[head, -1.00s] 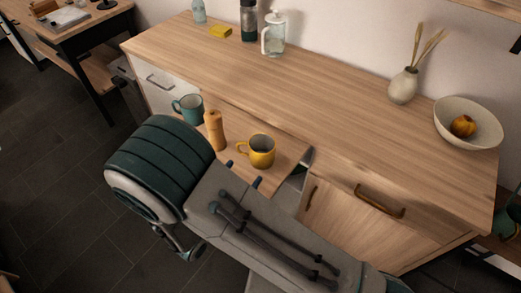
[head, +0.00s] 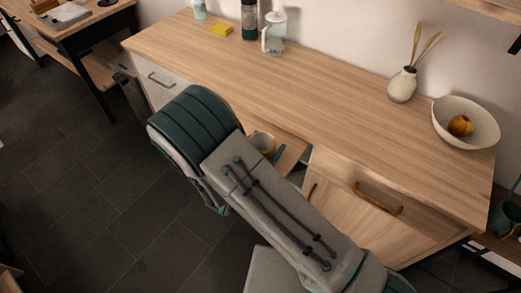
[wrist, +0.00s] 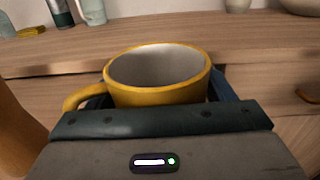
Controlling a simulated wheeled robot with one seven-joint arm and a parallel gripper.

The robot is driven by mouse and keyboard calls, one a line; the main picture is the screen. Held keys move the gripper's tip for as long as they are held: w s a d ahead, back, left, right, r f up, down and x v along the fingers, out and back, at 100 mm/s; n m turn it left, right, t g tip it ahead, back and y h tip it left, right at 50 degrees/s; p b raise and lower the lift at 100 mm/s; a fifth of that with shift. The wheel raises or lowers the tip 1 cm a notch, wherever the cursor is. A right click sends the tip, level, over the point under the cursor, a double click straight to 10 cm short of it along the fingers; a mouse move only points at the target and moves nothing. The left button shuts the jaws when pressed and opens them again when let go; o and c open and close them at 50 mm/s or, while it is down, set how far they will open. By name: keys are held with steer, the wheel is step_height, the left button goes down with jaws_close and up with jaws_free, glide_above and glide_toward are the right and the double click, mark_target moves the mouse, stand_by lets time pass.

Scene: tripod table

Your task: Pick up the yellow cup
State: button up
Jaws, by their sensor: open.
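The yellow cup (wrist: 158,94) stands upright with a white inside and its handle to the left in the wrist view. In the head view only part of the cup (head: 262,141) shows past my arm, on the small wooden table (head: 291,157). My gripper (wrist: 160,98) is open, with one finger on each side of the cup; whether they touch it cannot be told. In the head view one blue fingertip shows just right of the cup. The cup's lower part is hidden by the gripper body.
A wooden pepper mill (wrist: 14,125) stands close on the left in the wrist view. The wooden counter (head: 320,95) rises behind the small table. It bears a glass jug (head: 275,33), a vase (head: 402,85) and a bowl (head: 466,122).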

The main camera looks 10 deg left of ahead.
mark_target(268, 136)
steer(key=c, duration=0.9)
steer(key=shift+r, duration=0.15)
steer(key=shift+r, duration=0.55)
steer(key=r, duration=0.3)
steer(key=shift+s+d+r, duration=0.1)
steer(key=shift+d, duration=0.3)
steer(key=d+r+p, duration=0.1)
steer(key=d+r, duration=0.1)
steer(key=d, duration=0.1)
steer(key=s+d+r+p, duration=0.1)
steer(key=d+r+p, duration=0.1)
steer(key=d, duration=0.2)
steer(key=s+d+r+p, duration=0.1)
steer(key=d+r+p, duration=0.1)
steer(key=d, duration=0.1)
steer(key=shift+s+d+r, duration=0.1)
steer(key=shift+d+r, duration=0.1)
steer(key=shift+r, duration=0.1)
